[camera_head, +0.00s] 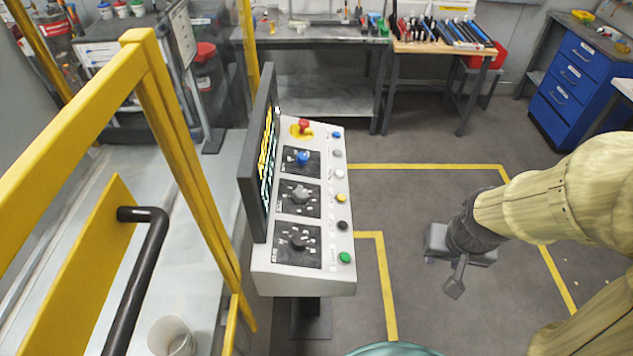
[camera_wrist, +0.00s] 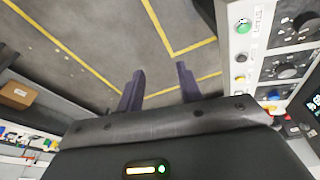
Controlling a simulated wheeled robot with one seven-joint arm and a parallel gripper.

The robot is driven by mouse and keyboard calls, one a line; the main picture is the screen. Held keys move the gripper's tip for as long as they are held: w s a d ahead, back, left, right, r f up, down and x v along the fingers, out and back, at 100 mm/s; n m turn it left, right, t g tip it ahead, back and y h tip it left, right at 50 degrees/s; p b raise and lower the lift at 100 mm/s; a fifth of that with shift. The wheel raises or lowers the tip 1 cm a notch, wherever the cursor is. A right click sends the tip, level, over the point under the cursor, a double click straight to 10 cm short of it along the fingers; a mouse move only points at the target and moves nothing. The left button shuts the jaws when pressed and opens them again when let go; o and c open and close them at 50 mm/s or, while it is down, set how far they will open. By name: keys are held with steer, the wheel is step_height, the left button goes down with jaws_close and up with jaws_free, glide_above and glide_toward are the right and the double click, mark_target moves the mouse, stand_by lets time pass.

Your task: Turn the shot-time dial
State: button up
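A light grey control panel (camera_head: 340,270) stands left of centre in the head view. It carries three dials on black plates: a blue-knobbed one (camera_head: 302,157) at the far end, a dark one (camera_head: 299,195) in the middle and another dark one (camera_head: 297,240) nearest me. The labels are too small to tell which is the shot-time dial. In the wrist view, two dark dials (camera_wrist: 288,70) show at the right edge. My gripper (camera_wrist: 160,85) is open and empty, with its fingers apart over the floor. In the head view my gripper (camera_head: 452,272) is right of the panel, clear of it.
A red stop button (camera_head: 303,126) and a column of coloured buttons (camera_head: 342,198) sit on the panel. A black screen (camera_head: 258,165) stands along its left side. A yellow guard frame (camera_head: 165,110) is further left. Open floor (camera_head: 400,205) lies between panel and gripper.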

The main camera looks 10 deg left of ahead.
steer(key=shift+o, duration=0.2)
steer(key=shift+s, duration=0.15)
steer(key=o, duration=0.3)
steer(key=shift+o, duration=0.8)
steer(key=w+a+r+m+p, duration=0.1)
steer(key=w+a+r, duration=0.1)
steer(key=w+a, duration=0.4)
steer(key=shift+w+r+y, duration=0.25)
steer(key=shift+w+y, duration=0.15)
steer(key=shift+w, duration=0.6)
steer(key=w+a+r+m+p, duration=0.1)
steer(key=w+a, duration=0.2)
steer(key=a, duration=0.4)
steer(key=w+a+m+g+y, duration=0.1)
steer(key=w+a, duration=0.3)
steer(key=a, duration=0.4)
steer(key=w+a+r+m+y+p, duration=0.1)
steer(key=w+a, duration=0.2)
steer(key=a, duration=0.5)
steer(key=shift+w+a+r+p, duration=0.15)
steer(key=shift+r+p, duration=0.15)
steer(key=shift+r, duration=0.05)
